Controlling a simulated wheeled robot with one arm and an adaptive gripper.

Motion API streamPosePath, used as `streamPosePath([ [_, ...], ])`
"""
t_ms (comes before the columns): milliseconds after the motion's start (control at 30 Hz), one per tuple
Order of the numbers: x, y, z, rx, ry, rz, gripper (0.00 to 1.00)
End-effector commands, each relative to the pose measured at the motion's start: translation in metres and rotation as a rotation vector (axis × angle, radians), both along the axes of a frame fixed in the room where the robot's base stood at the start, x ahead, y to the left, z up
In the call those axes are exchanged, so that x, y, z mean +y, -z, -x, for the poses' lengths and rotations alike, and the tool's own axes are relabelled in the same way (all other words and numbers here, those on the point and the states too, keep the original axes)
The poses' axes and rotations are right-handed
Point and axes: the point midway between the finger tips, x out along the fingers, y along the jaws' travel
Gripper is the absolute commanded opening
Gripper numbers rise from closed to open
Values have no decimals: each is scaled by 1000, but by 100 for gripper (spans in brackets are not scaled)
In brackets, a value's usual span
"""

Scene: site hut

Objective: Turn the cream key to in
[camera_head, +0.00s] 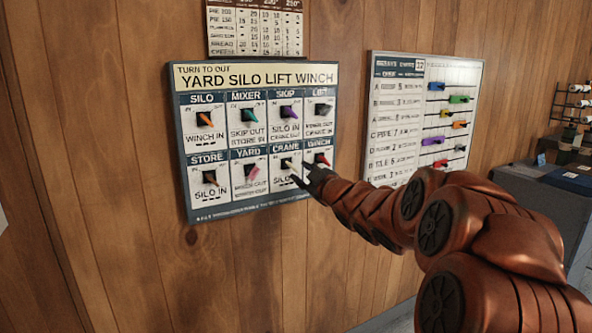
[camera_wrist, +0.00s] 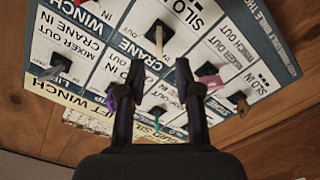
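The cream key (camera_head: 288,164) is in the CRANE cell, in the lower row of the YARD SILO LIFT WINCH board (camera_head: 256,211). In the wrist view the cream key (camera_wrist: 158,40) stands out from its dark square plate, just beyond the fingertips and roughly centred between them. My gripper (camera_wrist: 156,68) is open and empty, its two fingers apart, with no visible contact with the key. In the head view my gripper (camera_head: 303,180) is close to the board, just below and right of the key. Whether the key points to in or out is too small to tell.
A red key (camera_head: 321,160) sits close on the right and a pink key (camera_head: 252,173) on the left. Other coloured keys fill the board. A second board (camera_head: 377,70) with coloured sliders hangs to the right. Bare wooden wall (camera_head: 120,150) lies left of the board.

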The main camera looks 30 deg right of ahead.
Motion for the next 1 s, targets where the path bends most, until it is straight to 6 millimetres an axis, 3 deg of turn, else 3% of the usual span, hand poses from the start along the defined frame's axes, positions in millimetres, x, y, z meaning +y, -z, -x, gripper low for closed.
streamPosePath([
  [200,1,-2,31,-3,4,0,33],
  [400,4,0,46,0,1,-1,33],
  [1000,5,-1,48,-1,0,1,33],
])
